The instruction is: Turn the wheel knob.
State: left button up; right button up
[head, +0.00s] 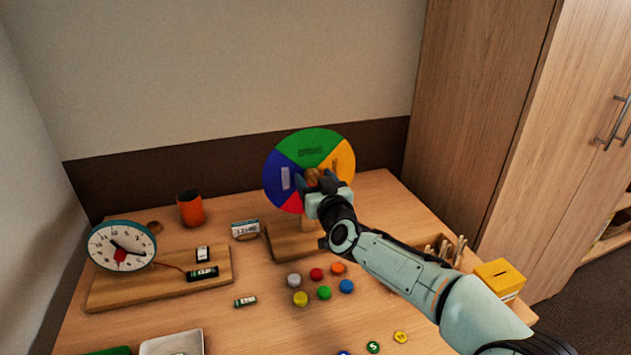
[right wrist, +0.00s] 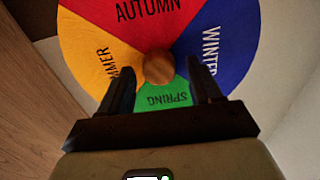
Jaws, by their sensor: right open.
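The season wheel (head: 313,143) is a disc with green, orange, blue and red sectors, upright on a wooden stand (head: 284,242). Its wooden knob (head: 312,178) sits at the centre, partly covered by my right gripper (head: 320,184). In the right wrist view, the round knob (right wrist: 158,68) shows between the two dark fingertips, with a gap on each side. My right gripper (right wrist: 159,66) is open there, facing the wheel (right wrist: 225,40). The red AUTUMN sector is at the top of that view and green SPRING at the bottom. My left gripper is out of view.
A clock (head: 121,246) and a battery board (head: 165,272) stand at the left. An orange cup (head: 190,208) is behind. Several coloured buttons (head: 324,293) lie in front of the wheel. A yellow box (head: 499,279) is right of my arm. A wooden cabinet (head: 500,110) stands at the right.

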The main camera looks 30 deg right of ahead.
jog(key=shift+c, duration=0.4)
jog(key=c, duration=1)
jog(key=shift+o, duration=0.2)
jog(key=shift+m, duration=0.4)
jog(key=m, duration=0.7)
jog(key=shift+d, duration=0.15)
jog(key=m, duration=0.5)
jog(key=shift+f, duration=0.15)
jog(key=m, duration=0.4)
jog(key=shift+m, duration=0.4)
jog(key=shift+f+m, duration=0.1)
jog(key=shift+m, duration=0.2)
